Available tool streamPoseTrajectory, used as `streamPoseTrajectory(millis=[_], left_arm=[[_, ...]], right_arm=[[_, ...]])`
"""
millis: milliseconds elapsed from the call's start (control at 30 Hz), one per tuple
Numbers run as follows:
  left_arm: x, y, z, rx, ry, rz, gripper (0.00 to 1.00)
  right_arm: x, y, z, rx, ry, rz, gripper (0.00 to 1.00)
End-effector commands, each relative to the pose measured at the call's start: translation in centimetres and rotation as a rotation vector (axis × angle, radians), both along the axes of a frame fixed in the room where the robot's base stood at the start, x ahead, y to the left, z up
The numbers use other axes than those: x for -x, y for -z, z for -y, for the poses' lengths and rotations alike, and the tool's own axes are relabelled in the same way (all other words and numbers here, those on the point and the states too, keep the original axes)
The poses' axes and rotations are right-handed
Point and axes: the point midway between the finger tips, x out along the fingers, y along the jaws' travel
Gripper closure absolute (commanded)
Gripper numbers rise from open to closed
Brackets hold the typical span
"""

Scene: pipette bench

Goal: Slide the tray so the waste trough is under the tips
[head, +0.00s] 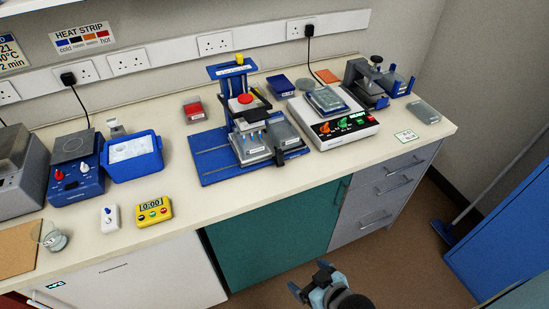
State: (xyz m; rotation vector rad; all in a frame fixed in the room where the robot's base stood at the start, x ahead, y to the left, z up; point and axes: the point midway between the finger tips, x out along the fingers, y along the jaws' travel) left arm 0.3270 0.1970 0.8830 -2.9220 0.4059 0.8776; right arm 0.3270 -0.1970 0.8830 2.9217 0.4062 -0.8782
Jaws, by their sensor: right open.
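The pipetting stand (233,70) is a blue frame with a red button on its head, in the middle of the bench. Its blue base plate (215,165) has rails running left to right. The grey tray (252,152) sits on the base's right part, beneath the head, with a dark knob at its front right. Small blue-and-white tips show just above a labelled grey container on it. A second grey container (283,131) lies to its right; I cannot tell which is the waste trough. My right gripper (309,279) is open and empty, low in front of the bench, away from the tray.
A white device (338,131) with coloured knobs stands close right of the stand. A blue ice box (133,157), yellow timer (153,211) and red box (194,111) are to the left. The bench front before the stand is clear.

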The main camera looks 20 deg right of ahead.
Motion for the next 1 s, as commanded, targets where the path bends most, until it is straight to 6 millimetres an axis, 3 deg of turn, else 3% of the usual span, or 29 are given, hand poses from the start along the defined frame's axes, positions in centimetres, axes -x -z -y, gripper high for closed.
streamPoseTrajectory(millis=[367,400,567,600,667,867,1000], left_arm=[[0.0,0.0,0.0,0.0,0.0,0.0,0.0],[0.0,0.0,0.0,0.0,0.0,0.0,0.0],[0.0,0.4,0.0,0.0,0.0,0.0,0.0],[0.0,0.6,0.0,0.0,0.0,0.0,0.0],[0.0,1.0,0.0,0.0,0.0,0.0,0.0],[0.1,2.7,0.2,0.003,0.003,-0.005,0.0],[0.0,3.6,0.5,0.006,0.007,-0.006,0.0]], right_arm=[[0.0,0.0,0.0,0.0,0.0,0.001,0.06],[0.0,0.0,0.0,-0.001,-0.001,0.001,0.09],[-1.1,0.1,0.2,0.122,-0.07,0.046,0.45],[-2.0,0.1,0.4,0.216,-0.119,0.08,0.51],[-3.8,0.0,1.0,0.416,-0.218,0.15,0.51],[-12.0,-2.1,3.5,1.412,-0.611,0.429,0.51],[-16.9,-5.0,5.1,2.118,-0.788,0.521,0.51]])
